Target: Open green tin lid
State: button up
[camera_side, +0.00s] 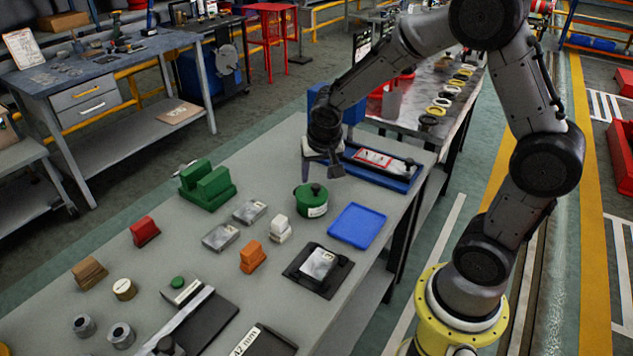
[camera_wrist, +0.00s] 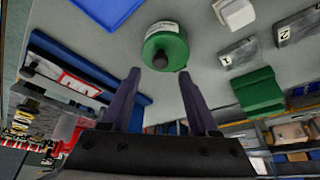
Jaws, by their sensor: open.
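The green tin (camera_side: 311,203) stands upright on the grey table, with its green lid (camera_side: 313,192) on and a dark knob on top. A white label shows on its side. In the wrist view the green tin (camera_wrist: 166,45) and its dark knob (camera_wrist: 160,61) appear beyond the fingertips. My gripper (camera_side: 322,172) is above and slightly behind the tin, apart from it. Its two fingers are spread with nothing between them, as the wrist view of my gripper (camera_wrist: 158,75) also shows.
A flat blue tray (camera_side: 357,226) lies right of the tin. A blue tray with a red-and-white card (camera_side: 373,158) lies behind my gripper. White blocks (camera_side: 279,229), an orange block (camera_side: 252,257) and a green holder (camera_side: 207,184) stand to the left. A black plate (camera_side: 318,268) lies in front.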

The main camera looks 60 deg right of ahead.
aim_at(316, 185)
jog(key=shift+x, duration=2.2)
grip_shut()
